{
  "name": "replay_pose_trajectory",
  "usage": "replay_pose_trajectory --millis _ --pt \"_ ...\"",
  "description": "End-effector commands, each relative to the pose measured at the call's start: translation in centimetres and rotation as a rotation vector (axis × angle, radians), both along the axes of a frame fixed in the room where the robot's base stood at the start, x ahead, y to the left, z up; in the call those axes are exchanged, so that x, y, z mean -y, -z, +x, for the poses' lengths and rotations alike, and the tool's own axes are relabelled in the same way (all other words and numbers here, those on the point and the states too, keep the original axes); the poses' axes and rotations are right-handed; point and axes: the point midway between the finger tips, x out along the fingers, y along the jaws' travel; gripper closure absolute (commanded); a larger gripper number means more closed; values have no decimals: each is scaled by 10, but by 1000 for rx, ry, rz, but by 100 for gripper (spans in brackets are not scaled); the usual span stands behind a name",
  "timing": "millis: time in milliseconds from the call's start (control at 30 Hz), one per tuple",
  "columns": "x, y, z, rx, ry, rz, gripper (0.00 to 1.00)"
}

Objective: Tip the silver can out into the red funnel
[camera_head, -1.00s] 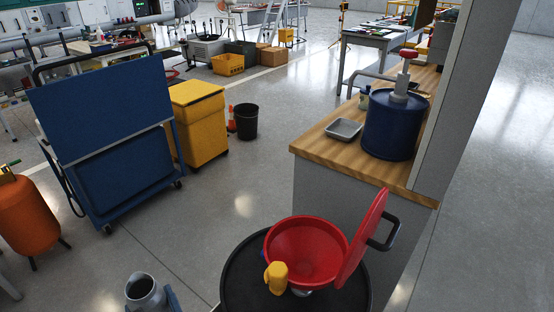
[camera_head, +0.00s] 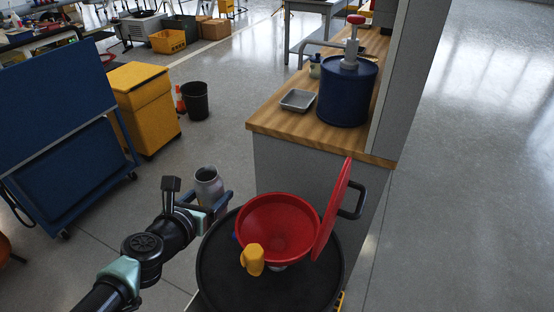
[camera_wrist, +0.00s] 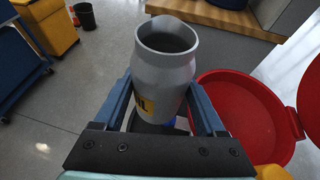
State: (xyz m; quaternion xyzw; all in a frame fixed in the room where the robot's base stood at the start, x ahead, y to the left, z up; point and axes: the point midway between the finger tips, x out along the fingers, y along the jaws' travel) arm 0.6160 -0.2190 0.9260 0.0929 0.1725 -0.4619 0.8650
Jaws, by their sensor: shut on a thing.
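The silver can (camera_head: 208,186) is upright, with an open top and part of a yellow label showing in the wrist view (camera_wrist: 166,68). My gripper (camera_head: 214,206) is shut on the can's sides, with a blue finger on each side (camera_wrist: 160,108). The can is just left of the red funnel (camera_head: 280,226), apart from it. The funnel sits on a black drum top (camera_head: 225,270), its red lid (camera_head: 334,210) raised on the right side. The funnel also shows right of the can in the wrist view (camera_wrist: 240,115). The can's contents are dark and cannot be made out.
A yellow fitting (camera_head: 252,259) stands at the funnel's front edge. Behind is a wooden-topped counter (camera_head: 270,121) with a metal tray (camera_head: 298,100) and a blue pump drum (camera_head: 346,92). A yellow cabinet (camera_head: 145,108), black bin (camera_head: 195,101) and blue cart (camera_head: 70,150) stand left. Open floor lies between.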

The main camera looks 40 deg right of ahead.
Motion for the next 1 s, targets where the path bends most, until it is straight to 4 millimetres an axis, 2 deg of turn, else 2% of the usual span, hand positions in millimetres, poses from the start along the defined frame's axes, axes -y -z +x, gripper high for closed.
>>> replay_pose_trajectory --millis 33,200,400,1000 --pt "11 -3 -1 0 46 -3 93" --pt "40 -8 -9 -1 191 -3 93" --pt "59 -13 -18 -2 298 -2 93" --pt "63 -17 -23 30 327 12 93"
